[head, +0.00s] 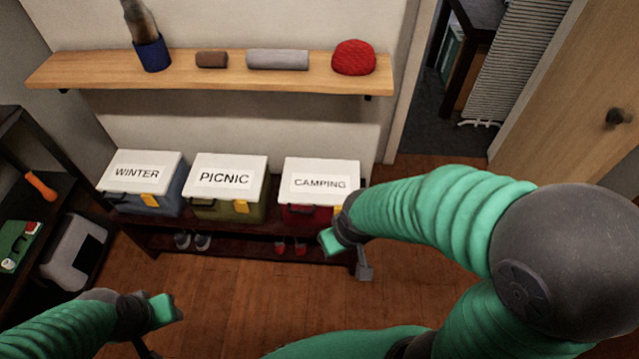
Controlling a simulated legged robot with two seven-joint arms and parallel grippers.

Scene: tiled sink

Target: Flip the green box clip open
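The green box (228,211) is olive with a white lid (225,177) labelled PICNIC. It stands between two other boxes on the bench, with its lid down. A yellow clip (244,200) is on the right of its front and a dark part is on the left; the clip's exact position is too small to tell. My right gripper (348,254) is in front of the red box, to the right of the green box, with its fingers apart and nothing seen between them. My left gripper (157,330) is low at the left, away from the boxes, fingers apart.
The blue WINTER box (166,202) and red CAMPING box (297,214) flank the green one. Shoes (193,241) sit below. A wooden shelf (110,71) with several items hangs above. A dark rack (15,155) stands left. The floor in front is clear.

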